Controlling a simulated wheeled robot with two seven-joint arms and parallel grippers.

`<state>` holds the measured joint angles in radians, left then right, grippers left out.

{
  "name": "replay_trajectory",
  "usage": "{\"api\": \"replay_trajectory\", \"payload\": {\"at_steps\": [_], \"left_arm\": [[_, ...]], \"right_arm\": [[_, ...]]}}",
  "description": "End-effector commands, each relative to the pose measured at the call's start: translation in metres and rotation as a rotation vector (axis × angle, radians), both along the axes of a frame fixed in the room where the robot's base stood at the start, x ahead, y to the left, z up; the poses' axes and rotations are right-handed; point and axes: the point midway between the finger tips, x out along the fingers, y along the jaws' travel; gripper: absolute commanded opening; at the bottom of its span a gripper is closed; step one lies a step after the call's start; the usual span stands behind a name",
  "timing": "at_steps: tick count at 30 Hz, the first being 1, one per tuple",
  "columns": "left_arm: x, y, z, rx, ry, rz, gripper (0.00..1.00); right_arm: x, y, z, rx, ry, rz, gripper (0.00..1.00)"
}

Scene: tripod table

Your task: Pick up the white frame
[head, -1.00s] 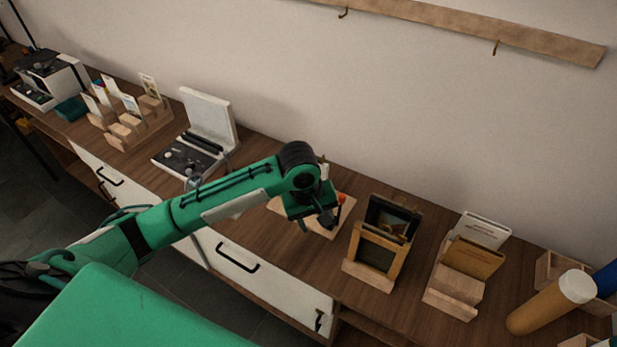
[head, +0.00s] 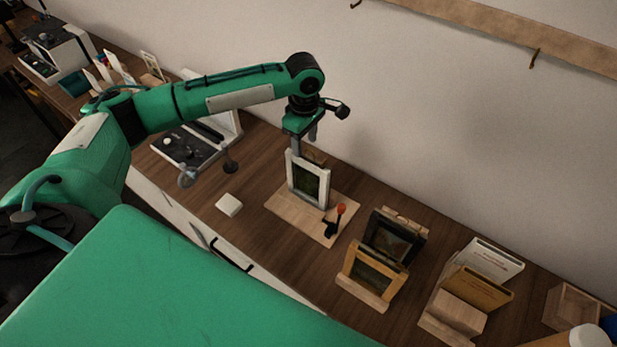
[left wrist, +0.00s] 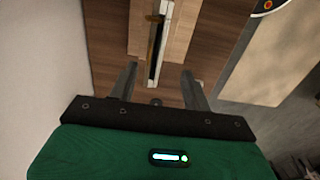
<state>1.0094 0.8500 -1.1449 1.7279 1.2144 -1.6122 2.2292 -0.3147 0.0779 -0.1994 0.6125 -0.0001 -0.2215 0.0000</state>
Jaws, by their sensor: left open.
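The white frame (head: 323,188), with a dark green picture in it, stands nearly upright on a light wooden base (head: 285,204). My left gripper (head: 304,146) is open, pointing down at the top edge of the frame. In the left wrist view the frame (left wrist: 164,32) shows almost edge-on as a thin white and dark strip. The open fingers (left wrist: 159,70) lie on either side of its line, with visible gaps. Contact cannot be told. My right gripper is not in view.
A small black stand with an orange-red tip (head: 335,218) is at the right of the base. Dark and wooden frames (head: 393,238) stand farther right. A small white block (head: 229,205) lies to the left. The wall is close behind.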

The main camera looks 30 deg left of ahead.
Motion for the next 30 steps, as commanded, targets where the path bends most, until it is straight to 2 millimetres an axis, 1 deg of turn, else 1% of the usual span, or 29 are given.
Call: {"api": "replay_trajectory", "payload": {"at_steps": [1, 2, 5, 10, 12, 14, 16, 18, 21, 25, 29, 30], "left_arm": [[-0.001, 0.0, -0.008, 0.002, 0.004, -0.001, 0.49], [0.0, 0.0, -0.013, 0.0, 0.002, -0.001, 0.49], [0.0, -0.001, -0.025, 0.0, 0.001, -0.001, 0.49], [0.001, -0.001, -0.035, 0.0, 0.0, -0.002, 0.49], [0.001, -0.001, -0.041, 0.001, 0.001, -0.001, 0.49], [0.002, -0.001, -0.05, 0.002, 0.002, -0.001, 0.49], [0.003, -0.002, -0.06, 0.002, 0.001, -0.001, 0.49], [0.003, -0.002, -0.072, 0.0, 0.002, -0.002, 0.49], [0.003, -0.002, -0.081, 0.0, 0.0, -0.002, 0.49], [0.003, -0.002, -0.085, 0.0, -0.001, -0.003, 0.49], [0.003, -0.002, -0.085, 0.0, -0.001, -0.003, 0.49], [0.003, -0.002, -0.084, 0.0, -0.001, -0.003, 0.41]], "right_arm": [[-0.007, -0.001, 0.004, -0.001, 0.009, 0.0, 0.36], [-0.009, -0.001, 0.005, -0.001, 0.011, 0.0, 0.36], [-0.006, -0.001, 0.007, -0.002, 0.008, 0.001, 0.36], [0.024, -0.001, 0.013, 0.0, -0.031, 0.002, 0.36], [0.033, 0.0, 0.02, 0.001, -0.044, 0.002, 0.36], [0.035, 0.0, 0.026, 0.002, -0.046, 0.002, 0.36], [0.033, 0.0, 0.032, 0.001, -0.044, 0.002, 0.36], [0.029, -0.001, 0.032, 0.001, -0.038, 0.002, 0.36], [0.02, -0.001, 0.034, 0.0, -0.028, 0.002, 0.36], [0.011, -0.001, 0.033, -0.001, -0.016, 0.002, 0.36], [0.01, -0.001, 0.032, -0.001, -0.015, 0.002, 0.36], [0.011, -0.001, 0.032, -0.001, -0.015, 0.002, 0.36]]}}
